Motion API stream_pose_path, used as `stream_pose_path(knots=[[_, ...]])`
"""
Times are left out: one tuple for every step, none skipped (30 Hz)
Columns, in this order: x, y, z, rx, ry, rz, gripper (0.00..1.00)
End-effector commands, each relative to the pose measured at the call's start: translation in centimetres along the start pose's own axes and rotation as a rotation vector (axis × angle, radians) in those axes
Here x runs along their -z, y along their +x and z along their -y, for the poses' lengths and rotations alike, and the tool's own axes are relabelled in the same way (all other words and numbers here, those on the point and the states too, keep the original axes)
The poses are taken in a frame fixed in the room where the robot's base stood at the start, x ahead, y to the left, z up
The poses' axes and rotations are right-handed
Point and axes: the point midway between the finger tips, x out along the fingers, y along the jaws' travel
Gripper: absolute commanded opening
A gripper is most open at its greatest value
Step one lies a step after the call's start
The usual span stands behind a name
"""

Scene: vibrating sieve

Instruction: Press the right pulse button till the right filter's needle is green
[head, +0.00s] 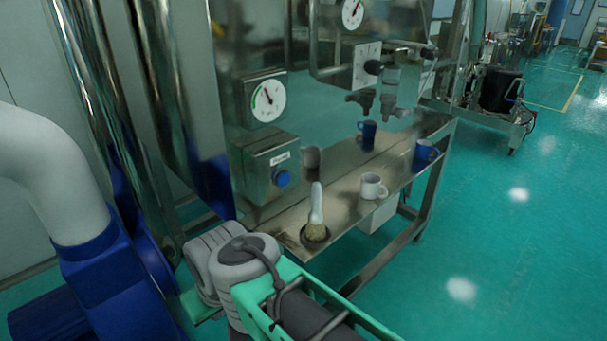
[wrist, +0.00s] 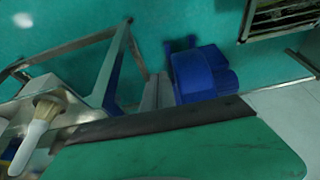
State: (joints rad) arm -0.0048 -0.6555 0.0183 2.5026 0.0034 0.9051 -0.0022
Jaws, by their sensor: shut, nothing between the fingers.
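A round gauge (head: 268,100) with a white face and a green arc on its left side is on the steel panel in the head view. Its needle points up and slightly left; whether it lies in the green is too small to tell. Below it is a steel box (head: 258,190) with a blue round button (head: 282,178) and a small unreadable label. This is the only such button in view; I cannot tell whether it is the right one. My gripper (wrist: 155,122) shows in the wrist view as a green body with a dark edge, shut and empty, away from the button.
A steel shelf (head: 345,195) holds a brush (head: 316,205), a white mug (head: 373,187) and blue mugs. The brush also shows in the wrist view (wrist: 36,130). A second gauge (head: 352,13) is higher up. Blue machinery with a white duct (head: 45,170) stands left. Floor at right is open.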

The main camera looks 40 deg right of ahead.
Motion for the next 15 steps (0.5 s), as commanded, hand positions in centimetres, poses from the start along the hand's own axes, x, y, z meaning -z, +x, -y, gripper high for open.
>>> stream_pose_path(knots=[[0.0,0.0,0.0,0.0,0.0,0.0,0.0],[0.0,0.0,0.0,0.0,0.0,0.0,0.0],[0.0,0.0,0.0,0.0,0.0,0.0,0.0],[0.0,0.0,0.0,0.0,0.0,0.0,0.0],[0.0,0.0,0.0,0.0,-0.001,0.0,0.0],[0.0,0.0,0.0,0.0,-0.001,0.0,0.0],[0.0,0.0,0.0,0.0,0.0,0.0,0.0],[0.0,0.0,0.0,0.0,0.001,-0.001,0.0],[0.2,0.0,-0.2,0.001,0.008,-0.003,0.0],[0.5,0.0,-0.4,0.001,0.019,-0.006,0.0],[0.9,0.0,-0.8,0.003,0.033,-0.01,0.0],[1.6,0.0,-1.8,0.005,0.063,-0.018,0.0],[2.3,0.0,-2.6,0.008,0.09,-0.028,0.0],[3.1,0.0,-3.5,0.012,0.123,-0.041,0.0],[4.3,0.0,-5.1,0.019,0.172,-0.06,0.0]])
